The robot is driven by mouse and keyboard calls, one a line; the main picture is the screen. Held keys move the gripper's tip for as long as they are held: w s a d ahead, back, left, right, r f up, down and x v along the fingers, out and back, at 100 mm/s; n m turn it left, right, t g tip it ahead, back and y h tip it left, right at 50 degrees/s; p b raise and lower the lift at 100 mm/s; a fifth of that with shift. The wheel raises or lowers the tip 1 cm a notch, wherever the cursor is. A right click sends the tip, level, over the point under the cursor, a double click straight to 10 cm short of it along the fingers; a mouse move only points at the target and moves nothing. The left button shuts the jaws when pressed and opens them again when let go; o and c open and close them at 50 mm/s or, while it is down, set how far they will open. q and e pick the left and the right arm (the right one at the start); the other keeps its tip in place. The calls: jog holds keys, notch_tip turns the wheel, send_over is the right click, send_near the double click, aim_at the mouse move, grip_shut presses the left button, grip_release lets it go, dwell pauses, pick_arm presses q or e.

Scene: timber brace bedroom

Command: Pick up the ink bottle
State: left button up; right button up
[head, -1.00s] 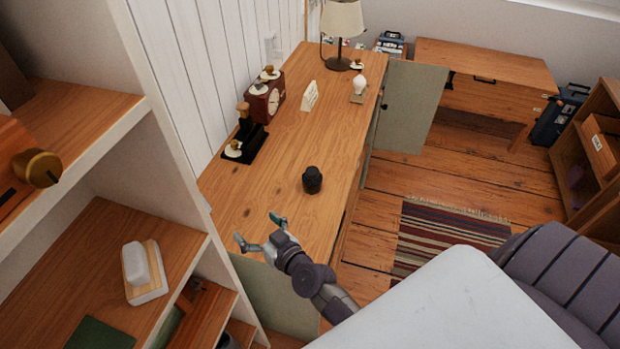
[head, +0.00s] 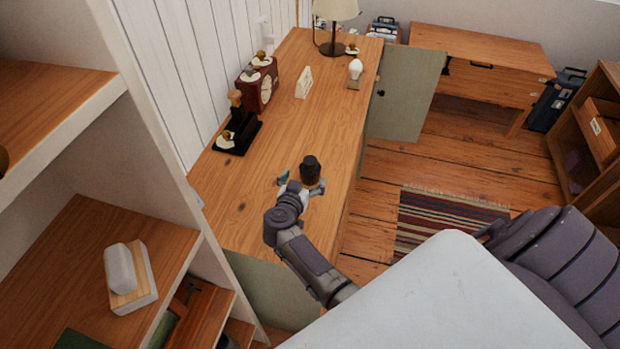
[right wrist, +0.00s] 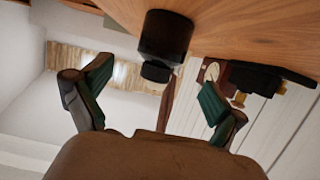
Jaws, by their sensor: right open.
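The ink bottle (head: 310,168) is small, black and upright on the wooden desk top. In the right wrist view the bottle (right wrist: 165,38) appears upside down with its narrower cap, ahead of the fingers and toward the upper middle. My right gripper (head: 300,184) is open right at the bottle in the head view, its fingers partly hiding the bottle's lower part. In the right wrist view the open gripper (right wrist: 150,92) has its two green-padded fingers spread to either side, with nothing held. My left gripper is not in view.
The wooden desk (head: 255,205) has free room around the bottle. A black stand (head: 238,135), a red clock (head: 258,85), a white card (head: 303,82), a light bulb (head: 355,70) and a lamp (head: 334,12) stand farther back. Shelves (head: 90,235) rise at the left.

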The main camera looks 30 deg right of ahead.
aim_at(308, 170)
jog(key=shift+w+d+f, duration=0.2)
jog(key=shift+w+d, duration=0.2)
jog(key=shift+d, duration=0.05)
jog(key=b+x, duration=0.4)
jog(key=shift+d+r+b, duration=0.1)
jog(key=shift+r+b, duration=0.1)
jog(key=shift+b, duration=0.2)
jog(key=shift+w+d+b, duration=0.35)
jog(key=shift+w, duration=0.05)
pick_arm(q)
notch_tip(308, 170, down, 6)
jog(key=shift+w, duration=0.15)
pick_arm(e)
jog(key=shift+r, duration=0.15)
jog(key=c, duration=1.4)
